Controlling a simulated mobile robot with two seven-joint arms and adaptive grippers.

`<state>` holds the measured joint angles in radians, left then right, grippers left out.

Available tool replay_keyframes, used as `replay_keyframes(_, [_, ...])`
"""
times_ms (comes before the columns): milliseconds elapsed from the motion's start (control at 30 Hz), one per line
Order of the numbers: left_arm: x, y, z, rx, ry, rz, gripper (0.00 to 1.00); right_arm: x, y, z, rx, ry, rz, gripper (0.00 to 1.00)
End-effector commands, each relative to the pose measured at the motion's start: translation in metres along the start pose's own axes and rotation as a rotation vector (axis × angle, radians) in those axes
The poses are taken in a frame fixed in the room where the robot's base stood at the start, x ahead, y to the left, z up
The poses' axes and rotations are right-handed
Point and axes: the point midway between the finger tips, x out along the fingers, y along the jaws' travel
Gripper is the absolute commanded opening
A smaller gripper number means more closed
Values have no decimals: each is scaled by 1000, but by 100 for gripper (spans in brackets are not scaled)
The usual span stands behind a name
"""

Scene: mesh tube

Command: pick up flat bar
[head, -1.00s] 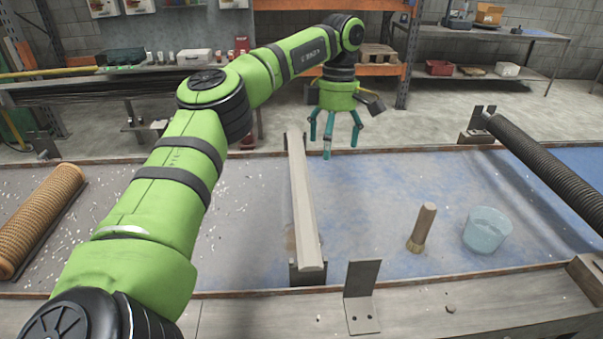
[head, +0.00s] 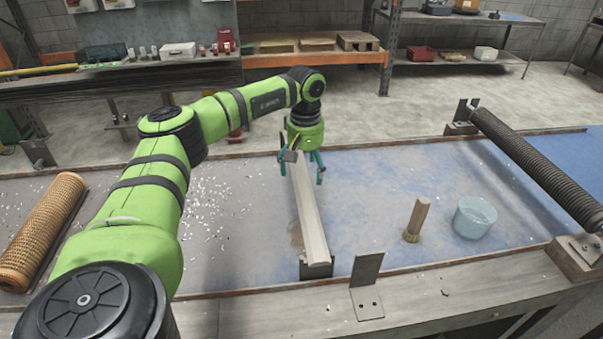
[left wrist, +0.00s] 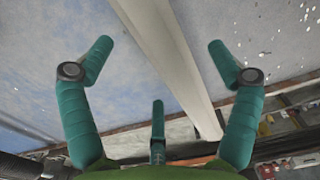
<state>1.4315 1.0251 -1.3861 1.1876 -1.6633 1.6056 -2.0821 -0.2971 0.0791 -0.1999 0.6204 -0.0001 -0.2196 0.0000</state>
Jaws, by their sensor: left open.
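The flat bar (head: 312,222) is a long pale strip lying front to back across the middle of the blue-grey tabletop, its near end at a small dark bracket (head: 316,268). My left gripper (head: 302,172) is open and empty above the bar's far part, its teal fingers pointing down and hiding some of the far end. In the left wrist view the bar (left wrist: 165,45) runs slanting between the two spread side fingers of the gripper (left wrist: 160,45), with a third finger below. I see no contact with the bar. My right gripper is not in view.
A wood-handled brush (head: 418,218) and a translucent bucket (head: 474,217) stand right of the bar. An orange mesh tube (head: 42,232) lies at the left, a dark ribbed roller (head: 535,170) at the right. An upright metal bracket (head: 367,285) stands on the front edge.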

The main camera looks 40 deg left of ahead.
Motion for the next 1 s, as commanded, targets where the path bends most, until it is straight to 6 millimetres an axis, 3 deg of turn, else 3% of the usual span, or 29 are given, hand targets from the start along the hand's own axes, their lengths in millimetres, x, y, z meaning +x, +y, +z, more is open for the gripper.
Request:
replay_keyframes(133, [15, 0, 1, 0, -2, -1, 90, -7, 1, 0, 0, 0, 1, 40])
replay_keyframes(367, [18, 1, 0, -1, 0, 2, 90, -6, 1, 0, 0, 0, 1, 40])
replay_keyframes(400, [18, 1, 0, -1, 0, 2, 86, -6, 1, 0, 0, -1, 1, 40])
replay_keyframes(600, [18, 1, 0, -2, -1, 1, 6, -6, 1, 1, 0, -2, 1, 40])
replay_keyframes(1000, [14, 1, 0, -2, 1, 4, 2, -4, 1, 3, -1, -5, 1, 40])
